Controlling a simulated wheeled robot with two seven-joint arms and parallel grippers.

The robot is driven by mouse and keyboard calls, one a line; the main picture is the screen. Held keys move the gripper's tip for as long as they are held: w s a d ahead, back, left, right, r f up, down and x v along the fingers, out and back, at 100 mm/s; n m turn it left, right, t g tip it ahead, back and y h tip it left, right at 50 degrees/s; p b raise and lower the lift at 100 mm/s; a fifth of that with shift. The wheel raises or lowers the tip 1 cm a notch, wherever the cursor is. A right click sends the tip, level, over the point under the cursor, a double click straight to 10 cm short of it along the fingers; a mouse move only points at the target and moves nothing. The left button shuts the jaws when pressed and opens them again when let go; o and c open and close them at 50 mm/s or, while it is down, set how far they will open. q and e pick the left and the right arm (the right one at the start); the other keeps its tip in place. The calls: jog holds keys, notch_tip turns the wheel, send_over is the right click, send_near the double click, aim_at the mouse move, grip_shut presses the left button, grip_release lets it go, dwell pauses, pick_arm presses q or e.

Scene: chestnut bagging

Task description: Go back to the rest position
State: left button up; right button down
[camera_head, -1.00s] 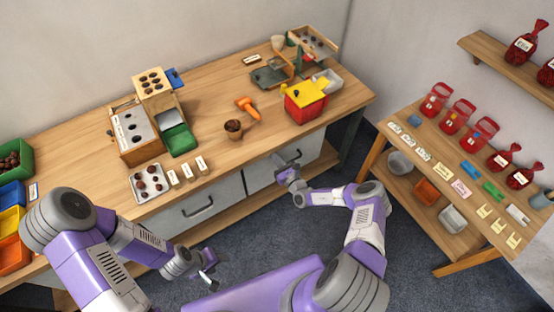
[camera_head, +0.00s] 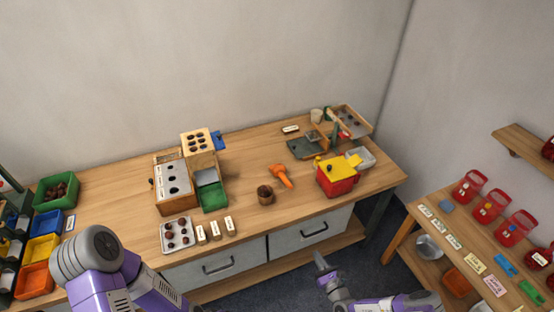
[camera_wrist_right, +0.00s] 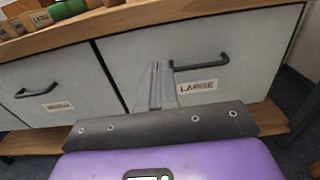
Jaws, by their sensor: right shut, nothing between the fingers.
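My right gripper (camera_head: 321,262) is in front of the workbench's drawers in the head view, apart from the bench. Its fingers are together and empty. In the right wrist view the closed fingers (camera_wrist_right: 157,86) point at the drawer front labelled LARGE (camera_wrist_right: 225,60), near its dark handle; touching cannot be confirmed, and both drawers look shut. My left arm (camera_head: 110,270) shows at the lower left of the head view, but its gripper is out of the picture.
The wooden bench (camera_head: 120,215) holds a wooden sorter (camera_head: 172,182), chestnut tray (camera_head: 177,235), brown cup (camera_head: 265,194), orange tool (camera_head: 280,175) and red-yellow box (camera_head: 337,178). Coloured bins (camera_head: 45,248) stand left. Floor lies between.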

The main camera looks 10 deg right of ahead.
jog(key=s+a+r+n+g+y, duration=0.2)
jog(key=s+a+n+g+y, duration=0.35)
jog(key=a, duration=0.45)
jog(key=s+a+r+n+g+y, duration=0.1)
jog(key=s+a+n+g+y, duration=0.35)
jog(key=a+n+g, duration=0.35)
jog(key=s+n+g+h, duration=0.6)
jog(key=s+n+g, duration=0.1)
jog(key=s+n, duration=0.45)
jog(key=r+n+t+h, duration=0.1)
jog(key=n, duration=0.1)
jog(key=w+d+r+n+t+h, duration=0.1)
jog(key=n, duration=0.1)
jog(key=r+n+t+h, duration=0.1)
jog(key=r+n, duration=0.1)
jog(key=shift+w+d+t, duration=0.2)
jog(key=shift+d+t, duration=0.05)
jog(key=shift+d, duration=0.15)
